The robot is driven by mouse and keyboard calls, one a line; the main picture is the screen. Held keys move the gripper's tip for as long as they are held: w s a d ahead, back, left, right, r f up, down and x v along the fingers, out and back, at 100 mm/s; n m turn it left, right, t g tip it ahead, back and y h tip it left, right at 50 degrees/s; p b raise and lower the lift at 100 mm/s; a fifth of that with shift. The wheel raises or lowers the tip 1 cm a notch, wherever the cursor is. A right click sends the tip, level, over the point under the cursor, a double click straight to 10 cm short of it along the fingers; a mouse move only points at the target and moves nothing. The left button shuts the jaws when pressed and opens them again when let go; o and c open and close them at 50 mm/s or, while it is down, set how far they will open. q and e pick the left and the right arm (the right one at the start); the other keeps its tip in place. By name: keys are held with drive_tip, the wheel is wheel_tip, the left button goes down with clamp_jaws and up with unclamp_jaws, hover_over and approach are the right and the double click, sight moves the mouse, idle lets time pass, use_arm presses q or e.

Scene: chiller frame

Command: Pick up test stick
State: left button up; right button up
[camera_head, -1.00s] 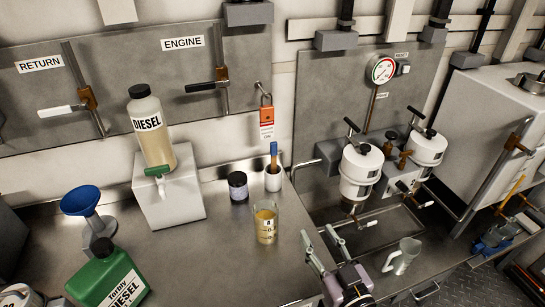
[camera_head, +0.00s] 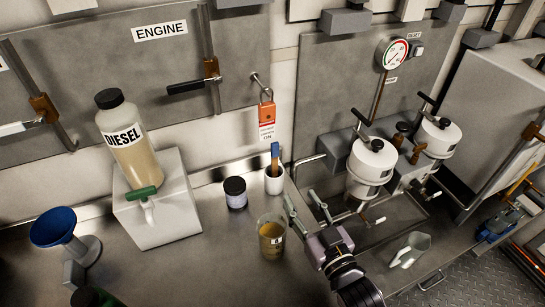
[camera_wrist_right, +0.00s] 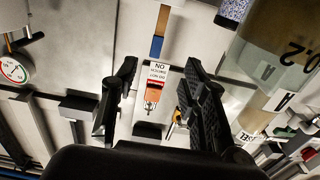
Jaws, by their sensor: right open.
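The test stick, blue at the top and brown below (camera_head: 275,156), stands in a white cup (camera_head: 274,184) on the steel bench. It also shows in the right wrist view (camera_wrist_right: 157,42), near the top middle, blue end lower in that picture. My right gripper (camera_head: 300,197) is open and empty, just to the right and in front of the cup. In the wrist view its two fingers (camera_wrist_right: 158,100) stand apart, with the stick showing beyond the gap between them. The stick's lower end is hidden in the cup. My left gripper is not in view.
A beaker of amber liquid (camera_head: 271,240) stands close to my right gripper. A dark-lidded jar (camera_head: 235,192) is left of the cup. An orange lock tag (camera_head: 267,121) hangs behind. White filter housings (camera_head: 370,165) stand to the right. A jug (camera_head: 410,250) sits in front of them.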

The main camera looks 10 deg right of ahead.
drive_tip(key=p, duration=0.2)
approach(276, 157)
drive_tip(key=w, duration=0.2)
drive_tip(key=w+a, duration=0.1)
drive_tip(key=w, duration=0.1)
drive_tip(key=shift+w, duration=0.35)
drive_tip(key=shift+w+a, duration=0.15)
drive_tip(key=shift+w, duration=0.3)
drive_tip(key=w, duration=0.3)
drive_tip(key=w+p, duration=0.1)
drive_tip(key=shift+w+a, duration=0.15)
drive_tip(key=shift+a, duration=0.2)
drive_tip(key=shift+w, duration=0.3)
clamp_jaws()
